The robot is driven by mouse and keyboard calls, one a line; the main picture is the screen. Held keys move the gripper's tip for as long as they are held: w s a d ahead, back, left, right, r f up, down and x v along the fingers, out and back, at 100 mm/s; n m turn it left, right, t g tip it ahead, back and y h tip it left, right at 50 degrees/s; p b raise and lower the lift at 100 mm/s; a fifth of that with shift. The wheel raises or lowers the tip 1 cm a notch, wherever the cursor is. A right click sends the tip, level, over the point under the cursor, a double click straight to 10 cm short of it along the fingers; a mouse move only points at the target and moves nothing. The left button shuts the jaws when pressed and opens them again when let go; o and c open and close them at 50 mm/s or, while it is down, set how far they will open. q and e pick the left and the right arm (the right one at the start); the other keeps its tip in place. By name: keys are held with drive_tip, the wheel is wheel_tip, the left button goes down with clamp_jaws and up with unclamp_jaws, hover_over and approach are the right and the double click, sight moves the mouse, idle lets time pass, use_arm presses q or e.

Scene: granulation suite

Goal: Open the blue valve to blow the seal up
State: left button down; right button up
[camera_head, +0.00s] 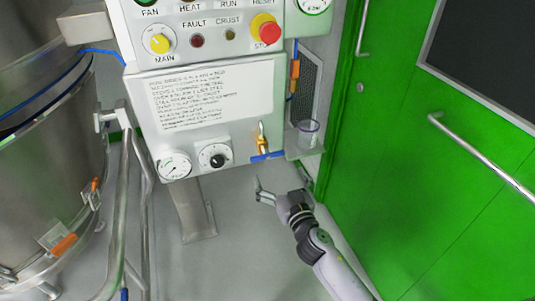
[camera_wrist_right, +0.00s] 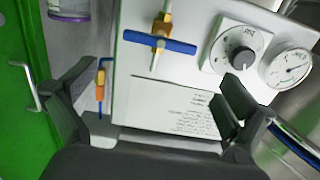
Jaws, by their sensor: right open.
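The blue valve handle (camera_head: 267,156) sits at the lower right corner of the white control panel, under a brass fitting (camera_head: 262,138). In the right wrist view the blue handle (camera_wrist_right: 160,41) is a crosswise bar on the brass stem. My right gripper (camera_head: 262,191) is open and empty, below the valve and apart from it. In the right wrist view its two fingers (camera_wrist_right: 158,102) stand wide apart, with the valve handle beyond them. My left gripper is not in view.
A black knob (camera_head: 215,156) and a pressure gauge (camera_head: 174,166) sit left of the valve. A steel vessel (camera_head: 50,170) is at left, a green door (camera_head: 420,190) at right.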

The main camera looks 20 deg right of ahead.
sight(268, 156)
drive_tip(key=w, duration=0.9)
drive_tip(key=shift+a, duration=0.1)
drive_tip(key=shift+w, duration=0.5)
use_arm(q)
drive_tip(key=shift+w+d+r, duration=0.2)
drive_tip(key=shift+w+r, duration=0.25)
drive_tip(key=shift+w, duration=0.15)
use_arm(e)
drive_tip(key=shift+c, duration=0.5)
drive_tip(key=shift+c, duration=0.6)
drive_tip(key=c, duration=0.7)
use_arm(q)
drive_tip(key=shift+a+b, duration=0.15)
drive_tip(key=shift+b, duration=0.15)
use_arm(e)
drive_tip(key=shift+o, duration=0.2)
